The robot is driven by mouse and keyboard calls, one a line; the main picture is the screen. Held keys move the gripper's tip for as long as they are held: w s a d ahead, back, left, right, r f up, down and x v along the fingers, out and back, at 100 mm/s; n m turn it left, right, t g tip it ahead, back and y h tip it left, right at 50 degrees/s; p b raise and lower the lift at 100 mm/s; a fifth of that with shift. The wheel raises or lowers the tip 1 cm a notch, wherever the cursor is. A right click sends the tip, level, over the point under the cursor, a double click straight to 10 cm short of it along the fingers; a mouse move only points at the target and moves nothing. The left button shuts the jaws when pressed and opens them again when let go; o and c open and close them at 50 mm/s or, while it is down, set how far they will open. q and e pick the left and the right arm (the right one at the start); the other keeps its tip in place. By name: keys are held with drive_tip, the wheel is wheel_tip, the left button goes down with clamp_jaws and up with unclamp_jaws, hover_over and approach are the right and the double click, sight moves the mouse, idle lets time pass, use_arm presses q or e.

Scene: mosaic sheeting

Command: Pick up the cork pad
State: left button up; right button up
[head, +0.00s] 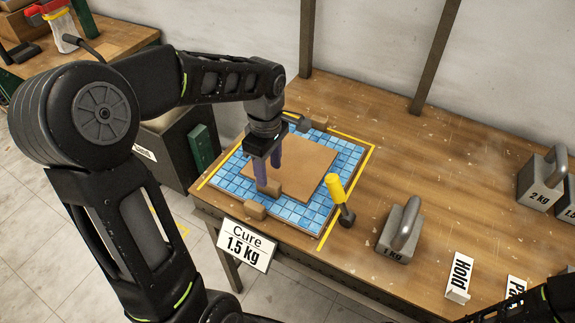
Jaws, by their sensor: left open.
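The cork pad (303,165) is a flat brown square lying on a blue tiled mosaic sheet (346,158), with a border of tiles showing around it. My left gripper (269,178) points down over the left part of the pad, its two bluish fingers apart. Its fingertips are close to a small wooden block (271,189) near the pad's front left edge. I cannot tell whether they touch the block or the pad. My right gripper is not in view; only a dark part of my right arm shows at the bottom right corner.
Another wooden block (255,211) is at the front edge. A 1 kg weight (399,233), a "Hold" sign (460,274) and a 2 kg weight (541,181) stand right. A "Cure 1.5 kg" sign (246,244) is in front.

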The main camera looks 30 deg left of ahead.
use_arm(q)
drive_tip(key=shift+s+a+f+p, duration=0.1)
drive_tip(key=shift+f+p, duration=0.3)
drive_tip(key=shift+f, duration=2.2)
clamp_jaws()
